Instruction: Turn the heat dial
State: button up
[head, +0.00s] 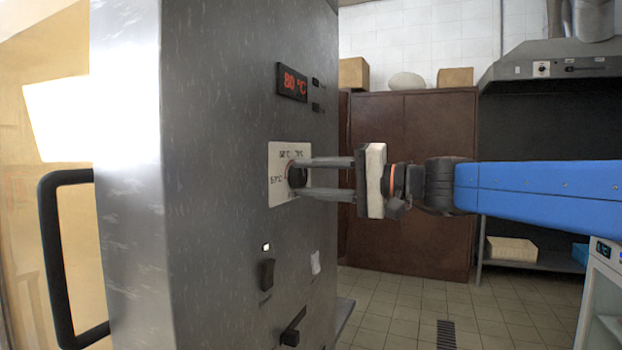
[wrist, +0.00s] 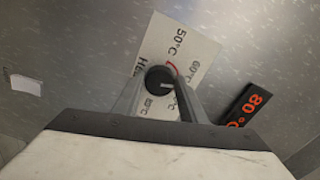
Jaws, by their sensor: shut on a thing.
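The heat dial (head: 297,174) is a round black knob on a white temperature plate (head: 277,189) on the front of a grey metal cabinet. My gripper (head: 305,177) reaches in from the right and its two fingers are shut on the dial, one above and one below. In the wrist view the dial (wrist: 159,79) sits between the fingertips, with a pale pointer line on its face. The plate (wrist: 196,52) shows tilted there, with 50°C and 60°C readable and other marks partly hidden by the fingers. A red display (head: 292,82) above the dial reads 80 °C.
Below the dial are a black switch (head: 267,274), a small lit light (head: 266,247) and a black lever (head: 293,327). A black door handle (head: 62,258) juts out at left. A brown cupboard (head: 425,185) stands behind, with open tiled floor before it.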

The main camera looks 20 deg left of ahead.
jog(key=shift+f+n, duration=0.15)
jog(key=shift+n, duration=1.35)
jog(key=o, duration=1)
jog(key=shift+s+d, duration=0.25)
jog(key=shift+d, duration=2.65)
jog(key=shift+s+d, duration=0.2)
jog(key=shift+d, duration=2.7)
jog(key=shift+s+d, duration=0.25)
jog(key=shift+d, duration=2.65)
